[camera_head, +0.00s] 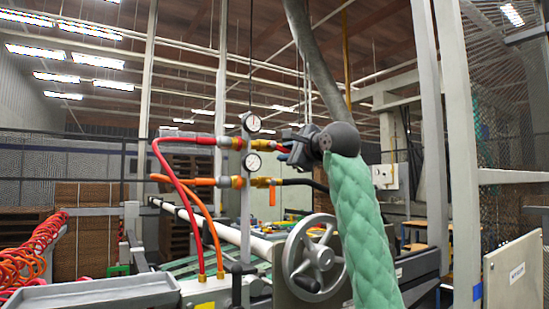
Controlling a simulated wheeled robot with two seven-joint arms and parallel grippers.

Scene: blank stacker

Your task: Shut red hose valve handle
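The red hose (163,158) runs to the upper brass valve fitting (237,143) on a grey post. A small red piece, seemingly the red hose valve handle (283,149), shows right of the post, in line with the upper pipe. The gripper hides the pipe's right part. My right gripper is out of view.
Below, an orange hose (197,204) feeds a second line, with an orange handle (272,195) hanging down. Two gauges (252,123) sit on the post. A grey handwheel (314,257) stands below the gripper. Coiled hoses (42,249) and a grey tray (95,294) are at left.

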